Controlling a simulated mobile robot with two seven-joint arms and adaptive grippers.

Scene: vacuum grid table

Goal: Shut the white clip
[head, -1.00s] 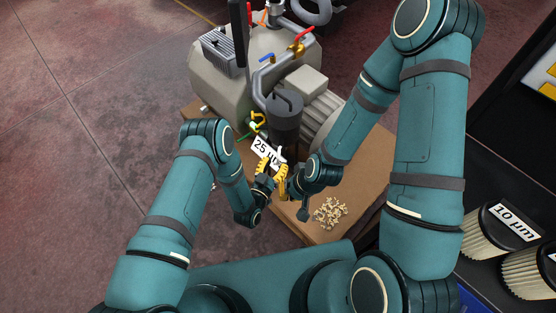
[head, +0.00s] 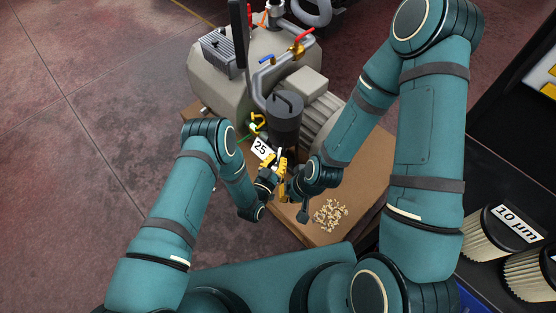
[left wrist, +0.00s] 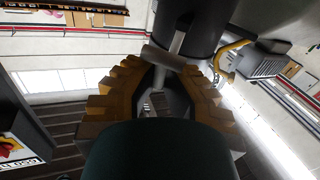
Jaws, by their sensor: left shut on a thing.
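The dark filter canister (head: 285,118) stands upright in front of the pump and also shows in the left wrist view (left wrist: 190,30). The white clip (head: 279,153) is on its near side, partly hidden by the yellow fingers. In the left wrist view its pale crossbar (left wrist: 163,57) lies between the fingertips. My left gripper (head: 271,170) is shut on the clip, close to the canister. My right gripper (head: 283,188) is just to the right, low by the canister; its fingers are too small and covered to read.
A yellow clip (head: 258,121) and a green clip (head: 243,138) sit on the canister's left. A label reading 25 (head: 261,149) is partly covered. Small pale pieces (head: 330,214) lie piled on the brown board (head: 360,170). The pump (head: 225,75) stands behind.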

